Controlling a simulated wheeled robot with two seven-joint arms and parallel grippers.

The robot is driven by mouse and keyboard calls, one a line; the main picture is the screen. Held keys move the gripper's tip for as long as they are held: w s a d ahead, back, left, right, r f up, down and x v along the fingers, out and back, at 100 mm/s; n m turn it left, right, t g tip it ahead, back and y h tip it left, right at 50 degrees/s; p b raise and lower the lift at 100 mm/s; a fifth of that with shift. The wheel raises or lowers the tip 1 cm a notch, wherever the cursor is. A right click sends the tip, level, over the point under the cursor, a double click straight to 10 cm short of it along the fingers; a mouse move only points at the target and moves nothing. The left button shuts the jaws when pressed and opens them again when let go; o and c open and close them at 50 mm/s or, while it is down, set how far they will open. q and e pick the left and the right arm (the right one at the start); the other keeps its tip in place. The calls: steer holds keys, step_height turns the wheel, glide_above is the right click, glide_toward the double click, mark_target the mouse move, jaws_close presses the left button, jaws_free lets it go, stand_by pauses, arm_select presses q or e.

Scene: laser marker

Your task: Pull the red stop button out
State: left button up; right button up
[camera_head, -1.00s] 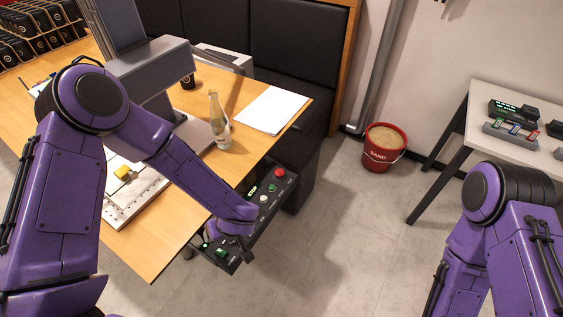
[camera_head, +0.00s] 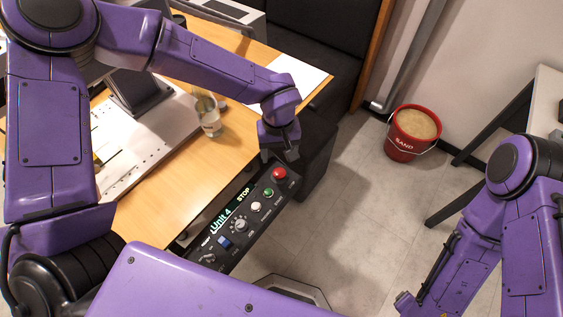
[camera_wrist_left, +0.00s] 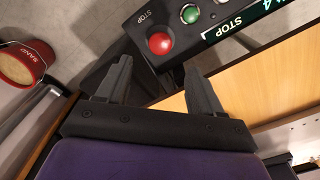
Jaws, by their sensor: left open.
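The red stop button (camera_head: 279,174) is a round knob at the far right end of a black control panel (camera_head: 262,226) along the table's edge. In the left wrist view the red button (camera_wrist_left: 160,43) lies just beyond the fingertips, between them sideways, beside the word STOP. My left gripper (camera_head: 281,157) hangs just above and behind the button in the head view, partly hidden by its own wrist. In the left wrist view its two fingers (camera_wrist_left: 157,66) are spread apart with nothing between them. My right arm is at the lower right; its gripper does not show.
A green button (camera_head: 268,192), a white button (camera_head: 256,207) and a lit display (camera_head: 227,213) share the panel. A glass bottle (camera_head: 208,117) stands on the wooden table (camera_head: 165,205). A red sand bucket (camera_head: 405,147) is on the floor, which is clear right of the panel.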

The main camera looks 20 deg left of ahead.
mark_target(279, 172)
arm_select(q)
step_height(279, 172, down, 7)
steer(key=shift+w+f, duration=0.1)
steer(key=shift+f, duration=0.55)
